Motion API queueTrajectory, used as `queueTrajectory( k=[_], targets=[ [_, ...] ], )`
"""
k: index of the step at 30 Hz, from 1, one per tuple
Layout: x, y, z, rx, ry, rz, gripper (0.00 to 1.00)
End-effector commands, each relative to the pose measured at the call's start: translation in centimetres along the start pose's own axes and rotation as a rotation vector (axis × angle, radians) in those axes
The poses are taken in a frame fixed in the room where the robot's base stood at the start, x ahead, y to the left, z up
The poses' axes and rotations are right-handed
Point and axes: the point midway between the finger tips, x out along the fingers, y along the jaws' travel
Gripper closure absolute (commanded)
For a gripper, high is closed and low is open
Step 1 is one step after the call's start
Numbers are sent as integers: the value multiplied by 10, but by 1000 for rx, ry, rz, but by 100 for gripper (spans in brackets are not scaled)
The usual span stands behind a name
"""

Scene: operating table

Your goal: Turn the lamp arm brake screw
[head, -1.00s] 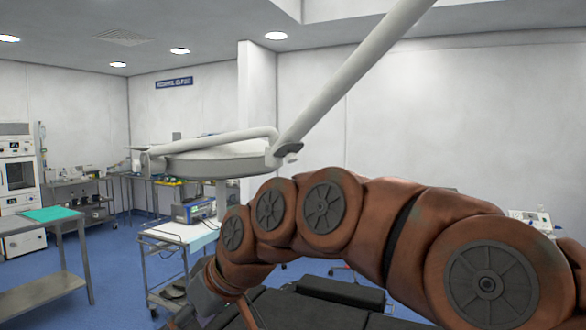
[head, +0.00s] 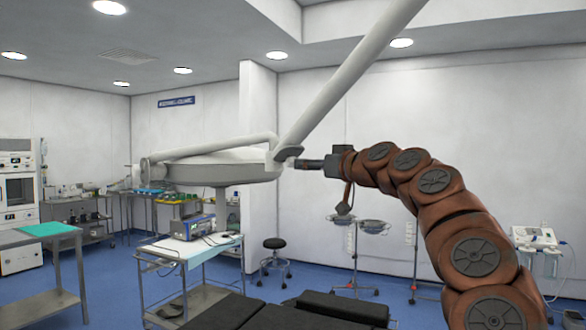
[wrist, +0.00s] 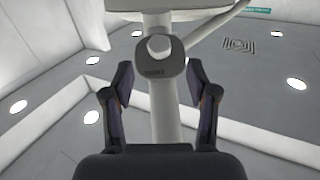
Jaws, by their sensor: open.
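The white surgical lamp (head: 215,171) hangs from a slanted arm (head: 345,80). A dark grey piece (head: 289,152) sits at the joint where the arm meets the lamp. In the wrist view this dark piece (wrist: 163,64) carries small lettering and surrounds a pale round part. I cannot tell for certain which part is the brake screw. My gripper (head: 312,164) is right of and slightly below the joint, pointing left at it. In the wrist view my gripper (wrist: 160,78) is open and empty, its fingers on either side of the joint in the picture. No contact is visible.
The dark operating table (head: 310,312) lies below my arm. A black stool (head: 275,245) and basin stands (head: 372,228) are farther back. The air around the lamp joint is clear.

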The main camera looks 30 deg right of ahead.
Motion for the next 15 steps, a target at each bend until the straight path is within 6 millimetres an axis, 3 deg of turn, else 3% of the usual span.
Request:
queueTrajectory(
  k=[15],
  targets=[
    [55,0,-2,-2,-1,2,42]
  ],
)
